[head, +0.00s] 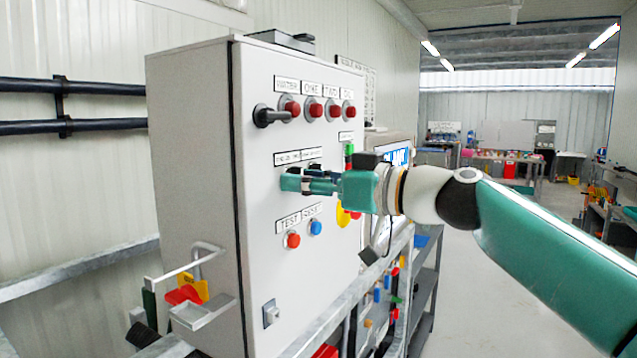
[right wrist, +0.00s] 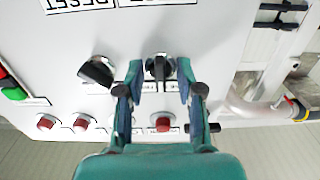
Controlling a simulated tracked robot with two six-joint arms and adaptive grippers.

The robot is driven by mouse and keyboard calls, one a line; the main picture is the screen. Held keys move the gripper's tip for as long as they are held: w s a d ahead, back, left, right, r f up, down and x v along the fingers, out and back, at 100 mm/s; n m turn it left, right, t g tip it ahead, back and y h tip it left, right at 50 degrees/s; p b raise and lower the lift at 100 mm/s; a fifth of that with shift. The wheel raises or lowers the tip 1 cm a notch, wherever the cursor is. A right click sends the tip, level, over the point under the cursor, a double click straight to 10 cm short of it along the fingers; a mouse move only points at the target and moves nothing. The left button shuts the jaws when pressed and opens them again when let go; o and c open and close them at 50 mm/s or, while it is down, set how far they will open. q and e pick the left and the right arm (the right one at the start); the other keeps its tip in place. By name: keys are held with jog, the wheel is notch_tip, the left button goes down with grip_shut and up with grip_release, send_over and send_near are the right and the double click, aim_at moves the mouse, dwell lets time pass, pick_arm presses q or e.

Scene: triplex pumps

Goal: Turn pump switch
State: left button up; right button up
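The grey control cabinet (head: 197,190) stands at the left of the head view, its front panel facing right. My right gripper (head: 286,183) is at the panel's middle row, below two labels, and covers the switches there. In the right wrist view a black rotary switch (right wrist: 160,67) lies between my two spread fingers. A gap shows on each side of the switch, so the fingers straddle it without a visible grip. A second black rotary switch (right wrist: 97,70) is to its left, outside the fingers. My left gripper is not in view.
An orange-red button (head: 293,240) and a blue button (head: 315,228) sit below. A metal bracket (head: 200,300) juts from the cabinet's lower left. The aisle at right is open.

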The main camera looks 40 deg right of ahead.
jog(key=v, duration=1.2)
jog(key=shift+f, duration=0.1)
